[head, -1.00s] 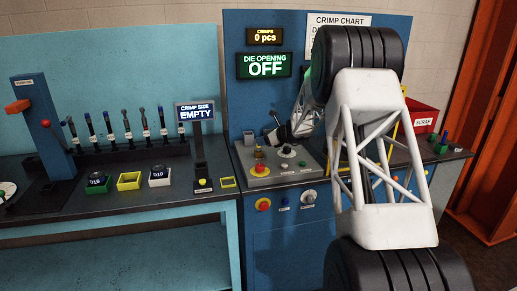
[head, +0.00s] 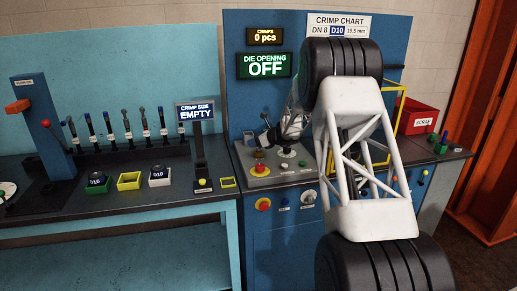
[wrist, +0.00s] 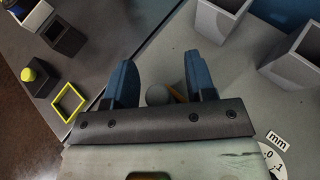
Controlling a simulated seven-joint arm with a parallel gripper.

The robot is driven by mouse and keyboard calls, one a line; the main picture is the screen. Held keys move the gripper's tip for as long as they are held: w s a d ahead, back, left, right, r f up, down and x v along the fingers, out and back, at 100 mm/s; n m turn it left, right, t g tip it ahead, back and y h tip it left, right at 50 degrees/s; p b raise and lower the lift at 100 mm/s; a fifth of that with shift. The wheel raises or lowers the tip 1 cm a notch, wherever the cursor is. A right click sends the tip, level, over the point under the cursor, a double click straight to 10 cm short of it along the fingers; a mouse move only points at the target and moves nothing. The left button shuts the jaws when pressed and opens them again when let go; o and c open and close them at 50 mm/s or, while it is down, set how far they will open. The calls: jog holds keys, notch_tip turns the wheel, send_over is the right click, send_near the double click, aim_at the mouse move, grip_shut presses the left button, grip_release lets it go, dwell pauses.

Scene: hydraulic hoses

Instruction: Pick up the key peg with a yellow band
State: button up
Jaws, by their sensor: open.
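My gripper (head: 272,138) is over the back of that panel, close to this piece. In the wrist view my gripper (wrist: 162,80) has its two blue fingers spread wide. I see nothing held.
The grey panel (head: 290,177) carries several knobs and buttons. A crimp-size display (head: 195,111) stands at its left. Blue-capped tools (head: 109,126) are racked further left. A red scrap bin (head: 417,117) is at the right. A yellow square frame (wrist: 68,102) lies left in the wrist view.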

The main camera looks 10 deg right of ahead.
grip_shut()
dwell(0.3)
jog(key=shift+r, duration=0.15)
jog(key=shift+r, duration=1.45)
jog(key=shift+s+r, duration=0.2)
jog(key=shift+r, duration=0.05)
jog(key=s, duration=0.5)
jog(key=s+r, duration=0.1)
jog(key=s, duration=0.4)
jog(key=s+a, duration=0.1)
jog(key=s, duration=0.4)
jog(key=shift+s+r, duration=0.2)
jog(key=shift+s, duration=0.1)
